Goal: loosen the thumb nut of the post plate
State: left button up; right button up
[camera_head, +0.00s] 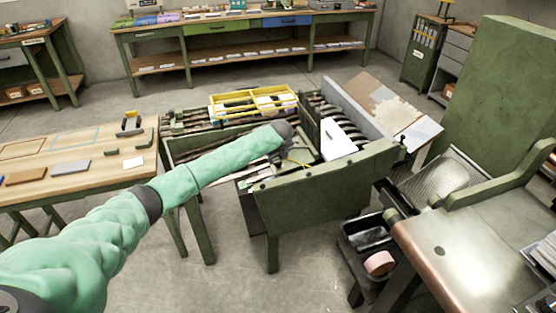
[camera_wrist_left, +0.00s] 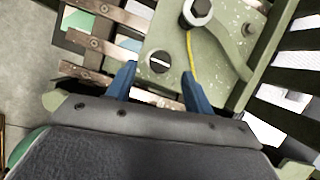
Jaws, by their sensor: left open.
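My left gripper (camera_wrist_left: 161,78) is open, with its two blue fingers apart in the left wrist view. A pale green speckled plate (camera_wrist_left: 218,78) lies beyond the fingertips, probably the post plate. A round slotted screw head (camera_wrist_left: 159,62) on it shows between the fingertips, with nothing gripped. A dark-rimmed round knob or nut (camera_wrist_left: 198,10) stands at the top; I cannot tell for certain whether it is the thumb nut. In the head view my green-sleeved left arm reaches over the green machine, and its gripper is too small to make out. My right gripper is not in view.
The green machine's front panel (camera_head: 318,194) stands below my left wrist. A yellow rack (camera_head: 254,103) lies behind it. A wooden bench (camera_head: 98,155) is at left, and a metal-topped table (camera_head: 480,240) at right. Slats (camera_wrist_left: 105,48) and a curved green arm (camera_wrist_left: 228,45) crowd the gripper.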

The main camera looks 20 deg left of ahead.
aim_at(278, 161)
pick_arm(q)
jog(key=shift+x, duration=1.75)
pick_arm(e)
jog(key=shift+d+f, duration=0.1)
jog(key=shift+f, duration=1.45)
pick_arm(q)
jog(key=c, duration=1)
jog(key=shift+o, duration=0.2)
jog(key=shift+p, duration=0.35)
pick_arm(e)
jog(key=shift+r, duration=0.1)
